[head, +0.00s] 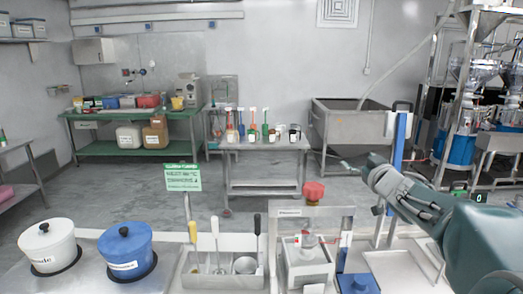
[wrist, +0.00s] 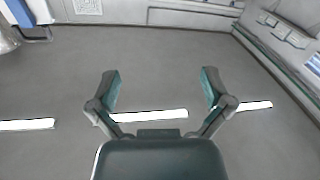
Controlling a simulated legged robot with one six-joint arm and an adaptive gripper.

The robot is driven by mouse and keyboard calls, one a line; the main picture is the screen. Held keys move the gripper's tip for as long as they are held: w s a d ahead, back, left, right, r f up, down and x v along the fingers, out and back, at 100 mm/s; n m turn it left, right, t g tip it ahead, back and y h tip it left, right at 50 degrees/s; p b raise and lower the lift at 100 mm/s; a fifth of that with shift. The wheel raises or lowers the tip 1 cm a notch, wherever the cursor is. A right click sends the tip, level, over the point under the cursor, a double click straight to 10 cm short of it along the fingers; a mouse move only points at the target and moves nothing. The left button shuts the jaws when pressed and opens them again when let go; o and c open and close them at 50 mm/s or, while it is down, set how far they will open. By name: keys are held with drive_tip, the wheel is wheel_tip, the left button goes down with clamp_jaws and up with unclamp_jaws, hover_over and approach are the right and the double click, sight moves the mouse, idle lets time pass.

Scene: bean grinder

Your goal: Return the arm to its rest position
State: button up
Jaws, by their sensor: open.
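My gripper (wrist: 160,76) is open in the wrist view, with its two dark green fingers spread apart and nothing between them. Behind it is a plain grey surface with several bright white strips. My arm (head: 480,235) shows at the right of the head view, reaching left and up over the right part of the counter. Its grey-green end by the blue post is apart from the grinder. The head view does not clearly show the fingers.
A white lidded pot (head: 47,247) and a blue lidded pot (head: 126,253) stand at left. A utensil tray (head: 192,282) lies beside the grinder. A blue post (head: 399,142) rises close to my arm. A pale flat tray (head: 392,270) lies below it. Open floor lies beyond the counter.

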drive_tip(key=s+a+f+m+g+h, duration=0.1)
drive_tip(key=s+a+f+g, duration=0.2)
drive_tip(key=s, duration=0.9)
drive_tip(key=s+a+f+m+g+h, duration=0.1)
drive_tip(key=s+a+f+m+g, duration=0.1)
drive_tip(key=s+f+g, duration=0.3)
drive_tip(key=s+a+f+m+g+h, duration=0.1)
drive_tip(key=s+a+f+g, duration=0.3)
drive_tip(key=s, duration=1.6)
wheel_tip(320, 180, down, 5)
drive_tip(key=shift+a+r, duration=0.15)
